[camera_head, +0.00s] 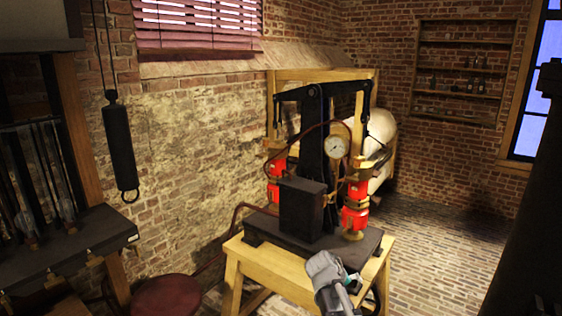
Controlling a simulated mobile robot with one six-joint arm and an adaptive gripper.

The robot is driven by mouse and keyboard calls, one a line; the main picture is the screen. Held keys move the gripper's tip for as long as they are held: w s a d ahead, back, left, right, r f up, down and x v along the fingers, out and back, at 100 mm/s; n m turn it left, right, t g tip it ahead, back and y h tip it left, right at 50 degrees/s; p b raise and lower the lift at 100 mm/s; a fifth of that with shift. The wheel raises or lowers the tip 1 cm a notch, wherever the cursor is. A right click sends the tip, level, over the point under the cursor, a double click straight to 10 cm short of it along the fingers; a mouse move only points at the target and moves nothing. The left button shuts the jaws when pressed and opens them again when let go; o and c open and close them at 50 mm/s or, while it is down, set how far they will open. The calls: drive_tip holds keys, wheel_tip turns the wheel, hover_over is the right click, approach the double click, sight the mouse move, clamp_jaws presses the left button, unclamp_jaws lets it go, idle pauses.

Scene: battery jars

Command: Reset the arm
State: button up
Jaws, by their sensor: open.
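My gripper (342,284) shows at the bottom, right of the middle, as a grey arm end with a small teal part. It is in front of the front edge of a wooden table and overlaps that edge in the picture. Its jaws are open and I see nothing held in them. The lower part of the arm runs out of the frame. On the table (233,262) stands a dark pump-like machine (309,150) with a round gauge (336,146) and two red cylinders, one at the right (355,207) and one partly hidden at the left (276,182).
A dark bench (70,245) with rods stands at the left. A black weight (120,150) hangs by the wall. A round red stool (166,297) is at bottom left. A pale rounded tank (381,130) is behind the machine. The brick floor (440,245) to the right is clear.

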drive_tip(key=s+a+f+m+g+y, duration=0.1)
drive_tip(key=s+a+f+g+y, duration=0.1)
drive_tip(key=s, duration=0.5)
drive_tip(key=s+a+f+m+g+y, duration=0.1)
drive_tip(key=s+y, duration=0.3)
drive_tip(key=s, duration=0.4)
drive_tip(key=shift+s+a+f+g+y, duration=0.2)
drive_tip(key=shift+a+f+g+y, duration=0.25)
drive_tip(key=shift+f+g, duration=0.2)
